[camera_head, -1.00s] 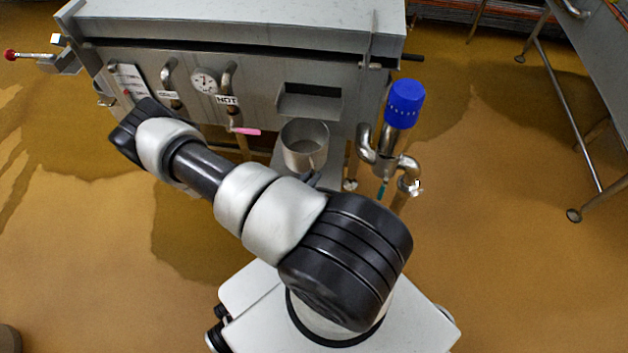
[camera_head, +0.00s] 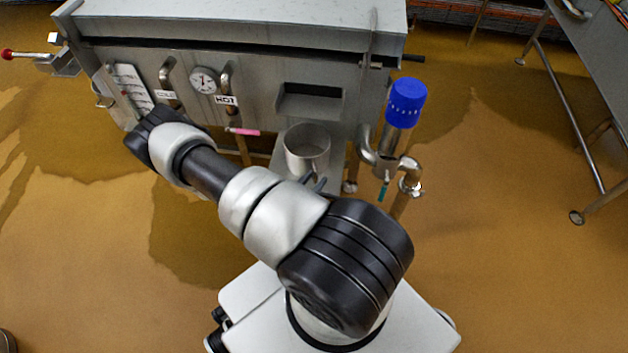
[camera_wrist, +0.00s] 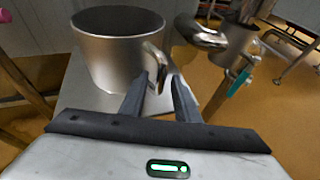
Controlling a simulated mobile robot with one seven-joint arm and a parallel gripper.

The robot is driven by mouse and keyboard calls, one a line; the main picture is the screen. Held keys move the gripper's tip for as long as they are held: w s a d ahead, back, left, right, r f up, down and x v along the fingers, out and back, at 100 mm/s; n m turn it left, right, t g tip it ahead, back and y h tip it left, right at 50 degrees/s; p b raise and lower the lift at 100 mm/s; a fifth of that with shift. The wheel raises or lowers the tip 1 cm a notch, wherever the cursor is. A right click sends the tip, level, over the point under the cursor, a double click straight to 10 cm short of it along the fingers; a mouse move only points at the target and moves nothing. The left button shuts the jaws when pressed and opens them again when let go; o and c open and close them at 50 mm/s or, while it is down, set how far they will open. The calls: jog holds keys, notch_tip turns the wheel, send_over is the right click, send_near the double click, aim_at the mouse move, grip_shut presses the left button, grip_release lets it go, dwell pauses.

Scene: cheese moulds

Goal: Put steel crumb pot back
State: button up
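The steel crumb pot (camera_head: 307,153) stands upright on a narrow grey shelf (camera_head: 337,177) in front of the vat. In the wrist view the pot (camera_wrist: 115,55) is at upper left, its open mouth up and its handle (camera_wrist: 157,62) toward my gripper. My gripper (camera_wrist: 162,78) is open, with its two dark fingers apart on either side of the handle's lower part. The handle looks closer to the left finger; whether they touch cannot be told. In the head view the gripper (camera_head: 314,182) is just in front of the pot, partly hidden by my arm.
The steel vat (camera_head: 250,70) with gauge and pipes rises behind the pot. A blue-capped valve pipe (camera_head: 405,105) stands close on the right. A pink-handled tap (camera_head: 243,132) is at left. A steel table (camera_head: 598,60) stands far right. The floor between is clear.

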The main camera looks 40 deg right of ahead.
jog(key=p+v, duration=0.3)
jog(key=v, duration=0.9)
jog(key=w+a+r+m+g+y, duration=0.1)
jog(key=w+r+m+g, duration=0.15)
jog(key=r+m, duration=0.65)
jog(key=w+a+r+m+g+y, duration=0.1)
jog(key=r+m+g, duration=0.3)
jog(key=r, duration=1.2)
jog(key=s+a+r+m+t+y, duration=0.2)
jog(key=a+r+m+y, duration=0.1)
jog(key=r, duration=0.5)
jog(key=s+a+r+m+t+y, duration=0.2)
jog(key=s+a+r+m+y, duration=0.1)
jog(key=r, duration=0.5)
jog(key=s+a+r+m+t+y, duration=0.2)
jog(key=a+r+m+t+y, duration=0.1)
jog(key=r, duration=0.5)
jog(key=a+y, duration=0.1)
jog(key=a, duration=0.1)
jog(key=shift+s+a+y, duration=0.3)
jog(key=shift+s+y, duration=0.1)
